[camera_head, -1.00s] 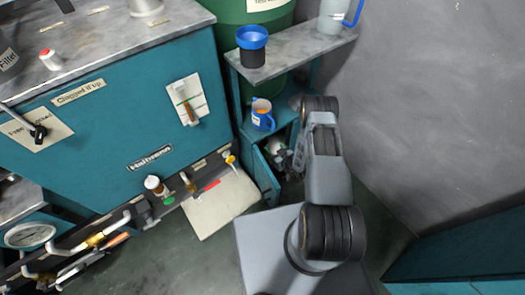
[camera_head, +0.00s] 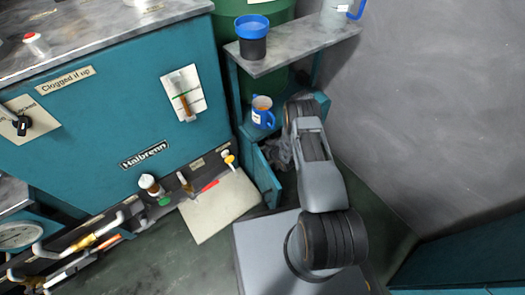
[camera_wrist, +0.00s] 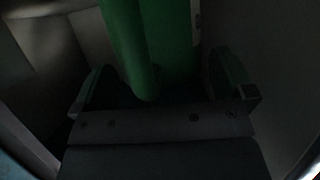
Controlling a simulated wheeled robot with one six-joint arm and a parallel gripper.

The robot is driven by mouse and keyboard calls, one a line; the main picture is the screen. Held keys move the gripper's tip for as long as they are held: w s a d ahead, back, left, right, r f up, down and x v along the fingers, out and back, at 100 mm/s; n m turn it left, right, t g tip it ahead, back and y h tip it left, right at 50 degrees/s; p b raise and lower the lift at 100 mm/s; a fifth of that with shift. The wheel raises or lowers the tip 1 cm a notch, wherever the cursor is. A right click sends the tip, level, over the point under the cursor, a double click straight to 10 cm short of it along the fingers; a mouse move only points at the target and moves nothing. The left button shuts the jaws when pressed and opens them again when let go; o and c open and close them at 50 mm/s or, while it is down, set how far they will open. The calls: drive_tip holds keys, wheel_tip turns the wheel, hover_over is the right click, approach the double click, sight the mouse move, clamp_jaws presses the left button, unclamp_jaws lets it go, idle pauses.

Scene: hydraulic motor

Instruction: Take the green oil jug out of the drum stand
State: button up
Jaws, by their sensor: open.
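The green oil jug (camera_wrist: 165,40) fills the upper middle of the wrist view, dark and close, with a rounded vertical part, perhaps its handle, in front of its body. My gripper (camera_wrist: 165,92) is open, with one finger on each side of that green part. I cannot tell whether the fingers touch it. In the head view the teal drum stand (camera_head: 268,182) has its door open at the lower front. My arm reaches down into it, and the jug is hidden there.
Above are a grey shelf (camera_head: 300,45) with a blue-rimmed cup (camera_head: 252,36) and a green drum (camera_head: 233,10). A teal cabinet (camera_head: 110,130) is left, a grey wall (camera_head: 440,110) right.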

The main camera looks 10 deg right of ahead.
drive_tip(key=c, duration=1.1)
drive_tip(key=shift+c, duration=0.3)
drive_tip(key=shift+r, duration=0.15)
